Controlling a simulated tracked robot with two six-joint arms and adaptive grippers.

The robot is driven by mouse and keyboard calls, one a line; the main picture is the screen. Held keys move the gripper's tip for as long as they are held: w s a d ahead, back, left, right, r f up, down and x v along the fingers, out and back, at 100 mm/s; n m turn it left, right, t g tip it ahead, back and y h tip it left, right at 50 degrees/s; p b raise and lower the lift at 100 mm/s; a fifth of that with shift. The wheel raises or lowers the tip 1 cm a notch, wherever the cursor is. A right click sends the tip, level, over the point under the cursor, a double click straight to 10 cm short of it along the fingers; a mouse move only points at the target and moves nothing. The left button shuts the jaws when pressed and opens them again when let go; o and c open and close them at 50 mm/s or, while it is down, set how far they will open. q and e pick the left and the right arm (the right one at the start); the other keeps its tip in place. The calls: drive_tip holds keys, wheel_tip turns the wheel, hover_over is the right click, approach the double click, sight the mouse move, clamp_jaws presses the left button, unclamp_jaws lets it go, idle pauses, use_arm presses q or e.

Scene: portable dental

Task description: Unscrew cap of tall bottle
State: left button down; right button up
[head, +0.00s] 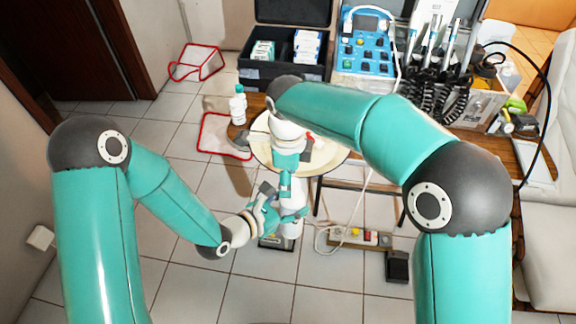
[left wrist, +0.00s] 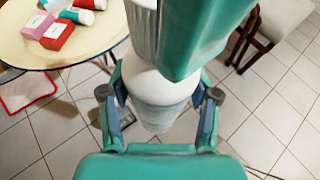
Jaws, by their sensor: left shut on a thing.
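My left gripper (left wrist: 160,97) is shut on a white tall bottle (left wrist: 152,88) and holds it clear of the floor, beside the table. In the left wrist view its two fingers press the bottle from both sides. In the head view my left gripper (head: 274,208) is low in the middle. My right gripper (head: 289,185) hangs from above over the bottle's top; its teal body also shows beside the cap in the left wrist view. Its fingertips are hidden, so its hold on the cap is unclear.
A round cream table top (head: 334,158) stands behind the grippers, with a pink box (left wrist: 38,27), a red box (left wrist: 58,35) and bottles on it. Another white bottle (head: 238,108) stands at its left. A power strip (head: 358,237) lies on the floor at right.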

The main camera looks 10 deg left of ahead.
drive_tip(key=shift+f, duration=0.6)
